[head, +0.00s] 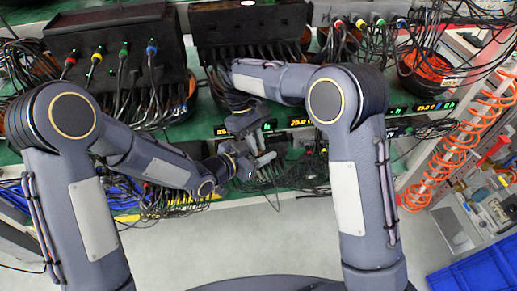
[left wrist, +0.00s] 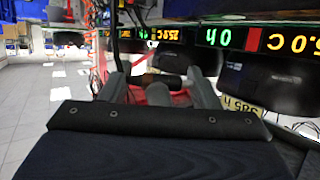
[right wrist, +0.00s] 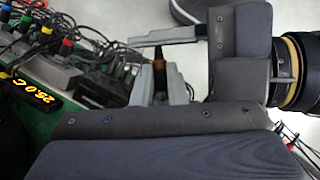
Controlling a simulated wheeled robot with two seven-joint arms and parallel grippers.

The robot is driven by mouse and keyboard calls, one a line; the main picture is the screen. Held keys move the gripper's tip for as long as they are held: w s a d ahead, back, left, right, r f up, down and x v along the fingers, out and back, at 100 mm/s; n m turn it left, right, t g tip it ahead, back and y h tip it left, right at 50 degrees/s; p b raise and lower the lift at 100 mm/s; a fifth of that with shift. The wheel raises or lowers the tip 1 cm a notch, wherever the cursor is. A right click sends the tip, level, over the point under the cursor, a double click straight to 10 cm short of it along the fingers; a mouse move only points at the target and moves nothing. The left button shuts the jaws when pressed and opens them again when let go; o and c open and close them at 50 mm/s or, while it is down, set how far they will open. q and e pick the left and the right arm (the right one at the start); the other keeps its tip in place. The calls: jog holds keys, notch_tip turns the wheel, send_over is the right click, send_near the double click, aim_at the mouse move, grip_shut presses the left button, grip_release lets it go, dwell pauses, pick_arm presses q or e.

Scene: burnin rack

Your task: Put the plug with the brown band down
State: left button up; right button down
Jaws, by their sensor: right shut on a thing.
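The plug (right wrist: 159,79) is a short dark cylinder with a brown band, seen upright in the right wrist view. My right gripper (right wrist: 161,88) is shut on it. The plug (left wrist: 164,79) also shows in the left wrist view, lying across the picture between the spread fingers of my left gripper (left wrist: 162,88). My left gripper is open, close around the plug and the right fingertips. In the head view my left gripper (head: 240,164) and my right gripper (head: 262,150) meet in front of the rack; the plug is too small to make out there.
A rack with green shelves (head: 290,185) carries dark units, bundled cables and lit displays (head: 300,122) just behind the grippers. Coloured plugs (head: 97,57) stand in a unit at upper left. An orange coiled hose (head: 462,140) hangs at right. Grey floor (head: 250,240) lies clear in front.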

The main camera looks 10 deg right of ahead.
pick_arm(q)
jog(key=shift+c, duration=1)
pick_arm(e)
jog(key=c, duration=1.4)
grip_release()
jog(key=shift+o, duration=0.2)
jog(key=shift+w+r, duration=0.1)
